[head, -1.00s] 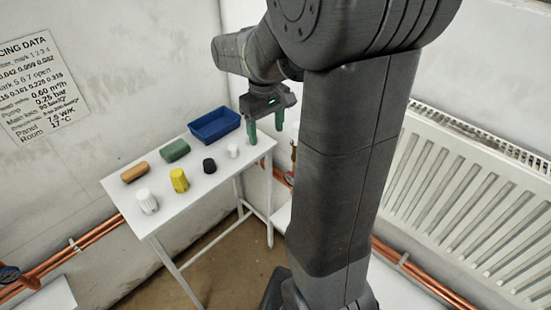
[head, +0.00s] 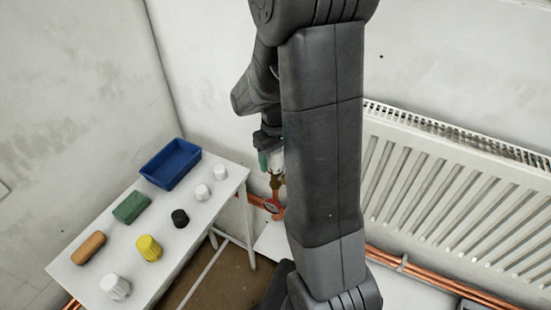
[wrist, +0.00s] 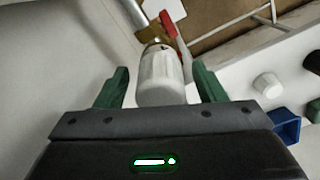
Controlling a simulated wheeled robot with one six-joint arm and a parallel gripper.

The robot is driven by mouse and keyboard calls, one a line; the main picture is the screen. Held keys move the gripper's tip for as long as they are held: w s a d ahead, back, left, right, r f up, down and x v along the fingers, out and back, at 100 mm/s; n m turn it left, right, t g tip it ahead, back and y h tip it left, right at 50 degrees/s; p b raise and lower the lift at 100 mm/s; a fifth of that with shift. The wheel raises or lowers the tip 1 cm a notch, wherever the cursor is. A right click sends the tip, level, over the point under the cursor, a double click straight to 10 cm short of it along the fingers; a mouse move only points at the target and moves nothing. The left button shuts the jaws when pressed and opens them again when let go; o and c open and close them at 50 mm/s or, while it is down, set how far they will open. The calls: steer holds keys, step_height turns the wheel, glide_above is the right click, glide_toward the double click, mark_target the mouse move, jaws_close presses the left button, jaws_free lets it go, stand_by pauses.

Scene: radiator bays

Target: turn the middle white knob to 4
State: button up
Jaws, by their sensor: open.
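A white knob (wrist: 160,80) sits on a brass valve (wrist: 150,28) in the wrist view. It also shows in the head view (head: 277,159), partly hidden by my arm. My gripper (wrist: 160,84) is open, with one green finger on each side of the knob and a gap on both sides. In the head view my gripper (head: 270,160) is mostly hidden behind my arm. No number on the knob can be read. I cannot tell from these views whether it is the middle one.
A white table (head: 212,214) at left holds a blue tray (head: 172,164), orange (head: 89,247) and green (head: 131,207) pieces, and several white, yellow (head: 149,247) and black (head: 180,217) knobs. A radiator (head: 450,200) stands at right. A red lever (wrist: 172,24) and copper pipe (head: 263,203) are near the valve.

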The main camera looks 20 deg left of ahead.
steer(key=shift+f, duration=0.4)
steer(key=shift+c, duration=0.2)
steer(key=c, duration=0.9)
steer(key=shift+c, duration=0.2)
steer(key=shift+m, duration=0.3)
steer(key=m, duration=0.4)
steer(key=shift+b, duration=0.35)
steer(key=shift+m, duration=2.5)
